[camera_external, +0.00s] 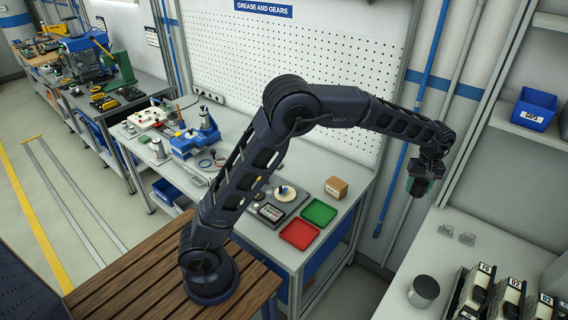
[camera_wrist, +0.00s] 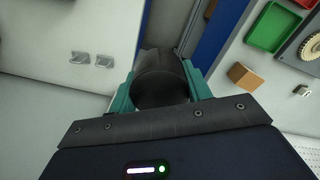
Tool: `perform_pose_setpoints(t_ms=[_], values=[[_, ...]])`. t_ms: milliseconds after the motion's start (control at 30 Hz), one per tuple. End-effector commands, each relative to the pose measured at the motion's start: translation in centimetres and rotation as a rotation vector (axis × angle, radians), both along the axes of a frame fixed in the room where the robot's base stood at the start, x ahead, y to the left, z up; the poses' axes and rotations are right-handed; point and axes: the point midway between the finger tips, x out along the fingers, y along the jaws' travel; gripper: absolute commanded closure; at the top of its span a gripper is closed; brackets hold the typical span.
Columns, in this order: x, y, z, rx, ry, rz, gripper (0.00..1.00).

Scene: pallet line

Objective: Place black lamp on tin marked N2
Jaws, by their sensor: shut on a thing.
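My gripper (camera_external: 421,180) hangs at the end of my outstretched arm, at the right, high over the gap between the two benches. In the wrist view its teal fingers (camera_wrist: 160,78) are shut on a dark rounded thing, which I take for the black lamp (camera_wrist: 160,90). The lamp's lower part and full shape are hidden by the gripper. A dark grey round tin (camera_external: 424,291) stands upright on the right-hand bench, below and apart from my gripper. I can read no N2 mark on it.
Narrow upright boxes (camera_external: 483,280) with labels stand right of the tin. Red (camera_external: 299,235) and green (camera_external: 319,212) trays and a cardboard box (camera_external: 336,187) are on the other bench.

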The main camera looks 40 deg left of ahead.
Motion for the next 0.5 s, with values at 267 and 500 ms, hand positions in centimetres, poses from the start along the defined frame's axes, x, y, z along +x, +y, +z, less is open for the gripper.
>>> perform_pose_setpoints(t_ms=[267,500], values=[[-8.5,-8.8,0.8,-0.001,-0.001,-0.156,0.75],[-15.4,-14.3,1.3,0.0,-0.001,-0.269,0.75]])
